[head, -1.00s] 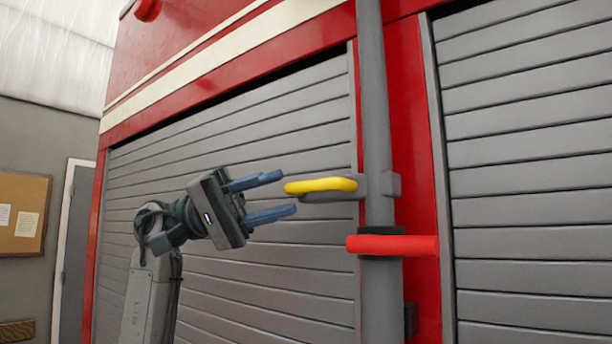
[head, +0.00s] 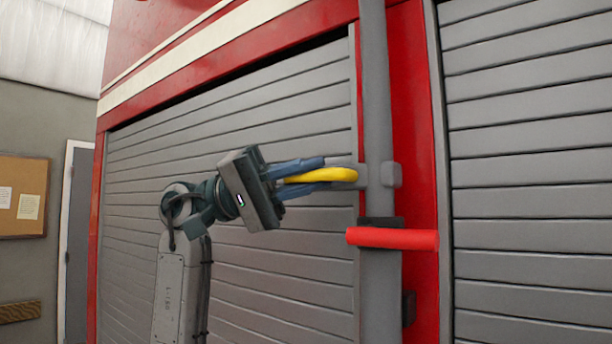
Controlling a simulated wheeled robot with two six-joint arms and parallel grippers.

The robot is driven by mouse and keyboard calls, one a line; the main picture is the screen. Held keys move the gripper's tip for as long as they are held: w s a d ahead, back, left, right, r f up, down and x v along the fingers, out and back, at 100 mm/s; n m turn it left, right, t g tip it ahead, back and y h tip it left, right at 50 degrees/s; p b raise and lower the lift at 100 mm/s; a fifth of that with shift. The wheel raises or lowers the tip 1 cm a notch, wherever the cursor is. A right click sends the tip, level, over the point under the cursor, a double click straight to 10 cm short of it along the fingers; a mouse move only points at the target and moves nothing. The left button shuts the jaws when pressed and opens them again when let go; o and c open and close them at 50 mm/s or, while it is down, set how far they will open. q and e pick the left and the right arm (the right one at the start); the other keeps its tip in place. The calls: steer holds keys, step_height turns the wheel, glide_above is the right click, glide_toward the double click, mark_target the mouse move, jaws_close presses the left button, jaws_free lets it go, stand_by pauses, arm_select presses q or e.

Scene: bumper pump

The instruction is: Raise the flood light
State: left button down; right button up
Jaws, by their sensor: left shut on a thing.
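My left gripper (head: 318,173) is shut on the yellow handle (head: 338,175), with its blue fingers above and below the handle's left part. The yellow handle is fixed to a grey bracket on the upright grey pole (head: 378,110). A red handle (head: 392,239) sticks out to both sides of the pole below the yellow one, at a dark collar. The flood light itself does not show in the head view. My right gripper is not in view.
The pole stands in front of a red fire truck body (head: 413,60) with grey roller shutters (head: 530,170) on both sides. A cork board (head: 24,197) and a door (head: 77,240) are at the far left.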

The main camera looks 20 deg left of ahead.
arm_select(q)
step_height(320, 180, up, 19)
steer(key=p, duration=1)
steer(key=shift+p, duration=0.4)
steer(key=c, duration=1.4)
jaws_free()
steer(key=shift+f, duration=0.1)
steer(key=b+v, duration=0.4)
steer(key=v, duration=0.6)
steer(key=shift+a, duration=0.4)
steer(key=shift+f, duration=0.1)
